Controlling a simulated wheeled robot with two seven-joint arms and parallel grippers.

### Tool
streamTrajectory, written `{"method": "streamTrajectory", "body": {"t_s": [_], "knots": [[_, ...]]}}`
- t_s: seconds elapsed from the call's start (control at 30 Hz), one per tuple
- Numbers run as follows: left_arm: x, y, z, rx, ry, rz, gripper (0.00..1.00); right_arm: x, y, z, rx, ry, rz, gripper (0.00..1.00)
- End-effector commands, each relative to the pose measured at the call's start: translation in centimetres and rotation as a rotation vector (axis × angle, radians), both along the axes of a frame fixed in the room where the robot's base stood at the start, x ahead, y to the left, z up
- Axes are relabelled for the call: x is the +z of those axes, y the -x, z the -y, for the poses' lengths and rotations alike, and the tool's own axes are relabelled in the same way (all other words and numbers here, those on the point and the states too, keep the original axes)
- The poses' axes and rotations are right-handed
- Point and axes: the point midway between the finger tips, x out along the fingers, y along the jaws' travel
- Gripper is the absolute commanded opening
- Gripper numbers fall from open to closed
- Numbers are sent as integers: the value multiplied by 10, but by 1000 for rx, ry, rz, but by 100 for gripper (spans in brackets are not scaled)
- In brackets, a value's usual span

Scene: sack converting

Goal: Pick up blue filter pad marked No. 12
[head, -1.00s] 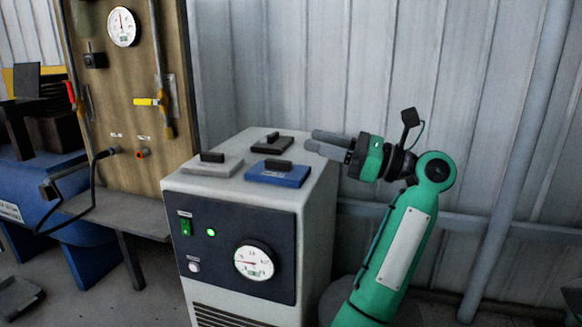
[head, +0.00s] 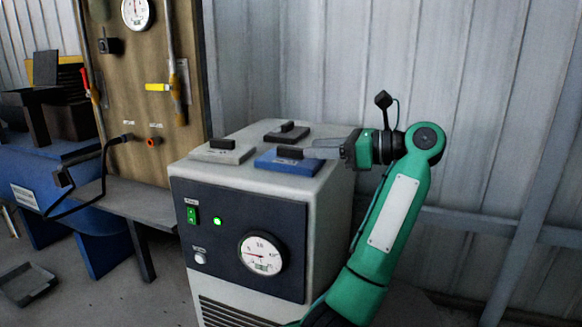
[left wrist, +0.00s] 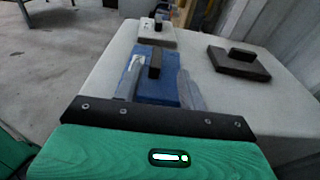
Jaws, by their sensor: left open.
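The blue filter pad (head: 286,163) lies flat on top of the grey cabinet, with a black upright handle (head: 290,152). In the left wrist view the blue pad (left wrist: 155,93) lies ahead of my gripper, and a white mark shows beside its handle; its number is not readable. My left gripper (head: 310,149) is open and empty, low over the right part of the pad. In the wrist view its two fingers lie on either side of the handle's line, with the handle's near part between the tips. My right gripper is not in view.
A light grey pad (head: 222,153) and a dark pad (head: 287,134), both with black handles, sit on the same grey cabinet (head: 330,185). A board with gauge and valves (head: 150,95) stands behind left. A corrugated wall (head: 300,60) closes the back.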

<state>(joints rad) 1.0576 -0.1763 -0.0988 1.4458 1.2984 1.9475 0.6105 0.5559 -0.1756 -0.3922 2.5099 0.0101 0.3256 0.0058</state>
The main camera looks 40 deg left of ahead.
Motion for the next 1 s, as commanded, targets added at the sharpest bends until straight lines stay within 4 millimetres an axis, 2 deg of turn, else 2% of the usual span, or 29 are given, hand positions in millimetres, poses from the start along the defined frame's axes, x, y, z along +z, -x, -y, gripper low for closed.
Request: {"method": "streamTrajectory", "body": {"t_s": [0.4, 0.77, 0.93, 0.97, 1.0], "knots": [[-8, 15, -41, 1, -2, 3, 41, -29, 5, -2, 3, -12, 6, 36], [-5, 17, -47, 0, -1, 0, 41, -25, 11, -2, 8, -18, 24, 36], [-5, 17, -47, 0, 0, 0, 8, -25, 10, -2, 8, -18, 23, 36], [-5, 17, -47, 0, 0, 0, 2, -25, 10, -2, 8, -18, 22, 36], [-5, 16, -47, 0, 0, 0, 0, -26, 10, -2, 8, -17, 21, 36]]}}
